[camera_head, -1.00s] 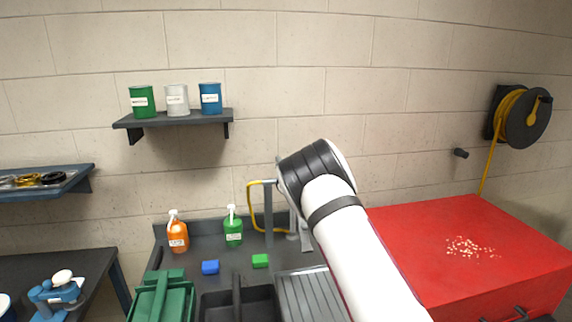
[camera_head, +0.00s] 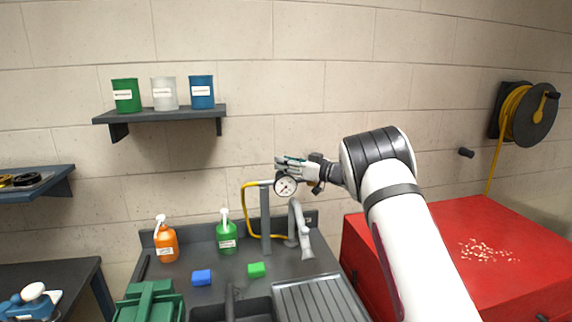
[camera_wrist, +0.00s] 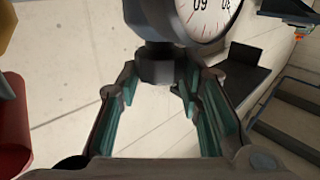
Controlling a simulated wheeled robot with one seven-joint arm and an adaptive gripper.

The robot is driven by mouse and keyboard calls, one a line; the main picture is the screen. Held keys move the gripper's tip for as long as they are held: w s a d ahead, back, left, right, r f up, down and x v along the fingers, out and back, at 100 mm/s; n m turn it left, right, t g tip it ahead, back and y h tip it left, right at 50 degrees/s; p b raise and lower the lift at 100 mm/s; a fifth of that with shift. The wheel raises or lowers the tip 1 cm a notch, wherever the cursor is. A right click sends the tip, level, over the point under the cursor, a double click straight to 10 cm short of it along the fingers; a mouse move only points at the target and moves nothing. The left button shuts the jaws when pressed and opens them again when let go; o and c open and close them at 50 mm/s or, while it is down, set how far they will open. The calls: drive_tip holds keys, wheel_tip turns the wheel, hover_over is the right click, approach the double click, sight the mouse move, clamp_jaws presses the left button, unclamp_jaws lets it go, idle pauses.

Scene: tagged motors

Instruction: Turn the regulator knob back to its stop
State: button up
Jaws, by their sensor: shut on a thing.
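The regulator has a round white pressure gauge (camera_head: 285,187) on top of a grey post (camera_head: 265,222) at the back of the sink counter. In the wrist view the gauge (camera_wrist: 207,14) fills the top edge, partly cut off. The dark faceted regulator knob (camera_wrist: 155,67) sits beside it, between my two teal-padded fingertips. My gripper (camera_wrist: 158,74) is shut on the knob from both sides. In the head view my gripper (camera_head: 288,163) reaches in from the right, just above the gauge, and the knob cannot be made out there.
A yellow hose (camera_head: 248,215) and a grey tap (camera_head: 300,230) are close to the post. Orange (camera_head: 166,243) and green (camera_head: 227,237) bottles stand left on the counter. A shelf (camera_head: 165,115) with cans hangs above. A red cabinet (camera_head: 470,225) stands right.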

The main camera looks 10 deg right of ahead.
drive_tip(key=o, duration=1.2)
drive_tip(key=shift+f, duration=0.1)
drive_tip(key=v, duration=1.2)
